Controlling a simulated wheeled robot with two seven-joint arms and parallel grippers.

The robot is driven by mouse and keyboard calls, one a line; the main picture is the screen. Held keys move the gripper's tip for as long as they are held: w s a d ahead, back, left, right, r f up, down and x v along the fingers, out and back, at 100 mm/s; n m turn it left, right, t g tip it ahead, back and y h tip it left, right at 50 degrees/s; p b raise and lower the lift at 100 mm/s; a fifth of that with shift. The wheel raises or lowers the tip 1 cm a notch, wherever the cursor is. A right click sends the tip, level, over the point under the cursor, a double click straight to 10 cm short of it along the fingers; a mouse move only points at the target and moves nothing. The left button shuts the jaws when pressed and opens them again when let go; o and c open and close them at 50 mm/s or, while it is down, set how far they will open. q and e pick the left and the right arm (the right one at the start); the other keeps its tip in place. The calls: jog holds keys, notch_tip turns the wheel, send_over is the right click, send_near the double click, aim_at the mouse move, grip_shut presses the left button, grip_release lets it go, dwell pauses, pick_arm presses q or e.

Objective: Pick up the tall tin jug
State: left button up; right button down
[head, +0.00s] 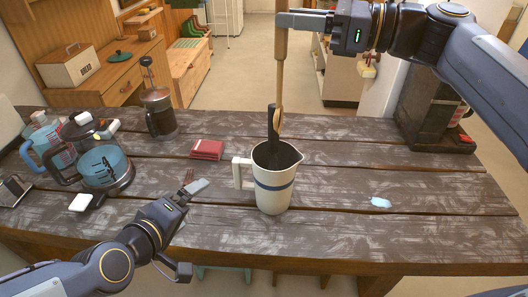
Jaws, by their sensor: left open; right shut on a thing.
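The tall tin jug (271,199), cream with a blue band and a side handle on its left, stands upright on the table. A dark-handled utensil (272,135) stands in its mouth. My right gripper (282,20) is above the jug, shut on a long wooden utensil (280,70) that hangs straight down. Its lower end overlaps the dark handle at the jug's mouth; whether it is inside the jug I cannot tell. My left gripper (197,188) is open, low over the table, left of the jug and apart from its handle.
Left on the plank table (330,235) are a glass kettle (107,172), a measuring jug (50,140) and a French press (158,115). A red folded cloth (207,149) lies behind my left gripper. A dark machine (432,110) stands back right. The table right of the jug is mostly clear.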

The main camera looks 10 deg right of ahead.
pick_arm(q)
jog(key=d+f+n+t, duration=0.1)
jog(key=d+n+t, duration=0.1)
jog(key=d, duration=0.2)
jog(key=d+f+n+t+y, duration=0.1)
jog(key=d+n+t, duration=0.1)
jog(key=d+n, duration=0.1)
jog(key=d+f+n+t+y, duration=0.1)
jog(key=d+n, duration=0.1)
jog(key=d, duration=0.2)
jog(key=shift+w+d+f+n+t, duration=0.1)
jog(key=shift+w+d+n+t, duration=0.2)
jog(key=shift+t, duration=0.1)
jog(key=shift+s+d+f+n+t+y, duration=0.1)
jog(key=shift+s+d+n+t+y, duration=0.2)
jog(key=shift+s+t, duration=0.25)
jog(key=x, duration=0.6)
jog(key=shift+w, duration=0.35)
jog(key=x, duration=0.5)
jog(key=shift+w+a, duration=0.1)
jog(key=shift+a, duration=0.3)
jog(key=c, duration=0.8)
